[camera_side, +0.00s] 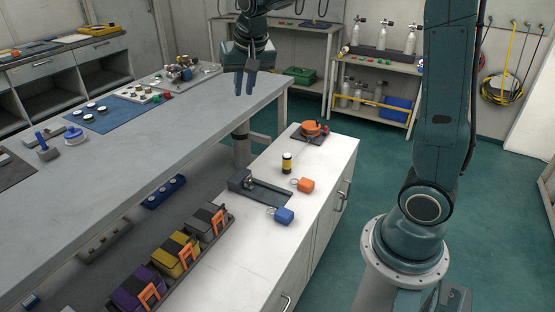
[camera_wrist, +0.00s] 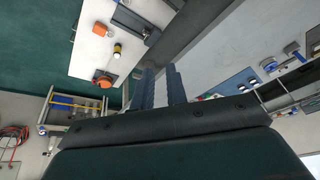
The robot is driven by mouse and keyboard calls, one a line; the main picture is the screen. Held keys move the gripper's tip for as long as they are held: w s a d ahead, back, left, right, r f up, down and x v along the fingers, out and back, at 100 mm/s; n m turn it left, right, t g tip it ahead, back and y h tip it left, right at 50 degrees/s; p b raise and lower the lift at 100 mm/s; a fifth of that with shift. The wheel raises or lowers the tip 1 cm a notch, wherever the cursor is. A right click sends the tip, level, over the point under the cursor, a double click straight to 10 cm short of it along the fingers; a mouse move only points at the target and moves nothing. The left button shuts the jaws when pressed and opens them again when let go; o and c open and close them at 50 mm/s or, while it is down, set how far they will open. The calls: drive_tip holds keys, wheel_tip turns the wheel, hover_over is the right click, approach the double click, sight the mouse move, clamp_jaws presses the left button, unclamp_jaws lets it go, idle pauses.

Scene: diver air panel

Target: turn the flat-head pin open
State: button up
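I cannot single out the flat-head pin for certain; at this size no slotted or flat head is clear. A dark metal fixture (camera_side: 258,188) with a small upright part lies on the white cabinet top (camera_side: 250,245), and shows in the wrist view (camera_wrist: 135,22). Farther back on the cabinet is a grey plate (camera_side: 299,134) bearing an orange round part (camera_side: 311,128); the orange part also shows in the wrist view (camera_wrist: 103,80).
A yellow-and-black cylinder (camera_side: 286,163), an orange tag (camera_side: 305,185) and a blue tag (camera_side: 284,215) lie around the fixture. The long grey bench (camera_side: 150,180) stands left of the cabinet and higher. A rack with cylinders (camera_side: 382,65) stands behind.

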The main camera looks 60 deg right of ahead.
drive_tip(key=w+d+f+m+h, duration=0.1)
drive_tip(key=w+d+f+m, duration=0.2)
drive_tip(key=w+d+f, duration=0.35)
drive_tip(key=w+d+f+m+g, duration=0.1)
drive_tip(key=w+d+f+m, duration=0.1)
drive_tip(key=f, duration=0.7)
drive_tip(key=w+d+f+m+g+h, duration=0.1)
drive_tip(key=w+d+f, duration=0.3)
drive_tip(key=f, duration=0.6)
drive_tip(key=w+d+f+m+g, duration=0.1)
drive_tip(key=w+d+f+m, duration=0.2)
drive_tip(key=f, duration=0.6)
drive_tip(key=shift+w+d+f+m+g+h, duration=0.15)
drive_tip(key=shift+w+f+m+g+h, duration=0.15)
drive_tip(key=shift+m, duration=0.2)
drive_tip(key=shift+x, duration=6.8)
